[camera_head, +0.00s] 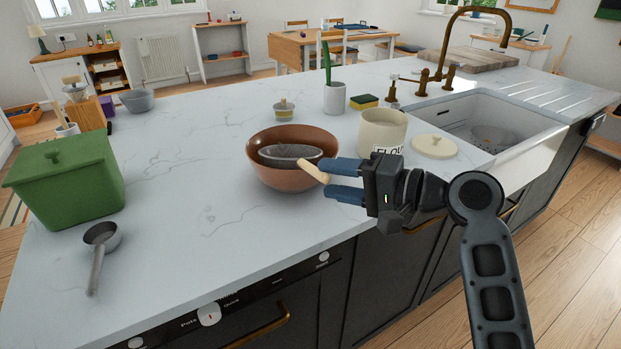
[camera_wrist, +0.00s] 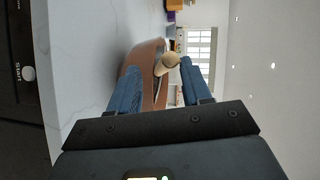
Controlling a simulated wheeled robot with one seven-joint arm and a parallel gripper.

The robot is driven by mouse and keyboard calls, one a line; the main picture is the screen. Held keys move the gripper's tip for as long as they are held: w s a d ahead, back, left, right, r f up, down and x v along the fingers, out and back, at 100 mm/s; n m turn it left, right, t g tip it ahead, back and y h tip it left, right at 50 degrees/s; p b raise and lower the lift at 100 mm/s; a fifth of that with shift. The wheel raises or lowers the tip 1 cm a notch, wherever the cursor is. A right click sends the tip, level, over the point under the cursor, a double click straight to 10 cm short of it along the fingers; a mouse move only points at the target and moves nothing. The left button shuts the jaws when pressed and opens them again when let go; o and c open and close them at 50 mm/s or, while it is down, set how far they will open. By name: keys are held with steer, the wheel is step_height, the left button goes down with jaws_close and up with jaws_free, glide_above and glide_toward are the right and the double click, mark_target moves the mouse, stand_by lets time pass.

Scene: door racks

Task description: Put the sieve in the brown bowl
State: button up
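The brown bowl (camera_head: 272,180) stands on the white counter near its front edge. The sieve (camera_head: 290,152) has a grey round head, which lies inside the bowl, tilted. Its light wooden handle (camera_head: 313,171) sticks out over the bowl's right rim. My gripper (camera_head: 328,178) is just right of the bowl, its blue fingers spread apart at the handle's end. In the wrist view the handle's end (camera_wrist: 166,61) shows between the fingertips, with gaps on both sides. The bowl (camera_wrist: 150,82) shows behind it. The bowl's inside is partly hidden.
A cream flour canister (camera_head: 382,131) stands close behind my gripper, its lid (camera_head: 434,146) beside it. A green lidded box (camera_head: 68,180) and a metal scoop (camera_head: 101,239) are at the left. The sink (camera_head: 490,120) is at the right. The counter left of the bowl is clear.

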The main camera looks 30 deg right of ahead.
steer(key=shift+v, duration=2)
steer(key=s+a+f+h, duration=0.3)
steer(key=s+f+h, duration=0.4)
steer(key=s+f, duration=0.75)
steer(key=s+a+r+n, duration=0.2)
steer(key=s+n, duration=0.3)
steer(key=s, duration=0.5)
steer(key=s+a+r+n+t+h, duration=0.1)
steer(key=s+a+r+n, duration=0.2)
steer(key=s, duration=0.7)
steer(key=n, duration=0.2)
steer(key=shift+s+r+n, duration=0.15)
steer(key=shift+r+n, duration=0.05)
steer(key=shift+n, duration=0.2)
steer(key=shift+a, duration=0.1)
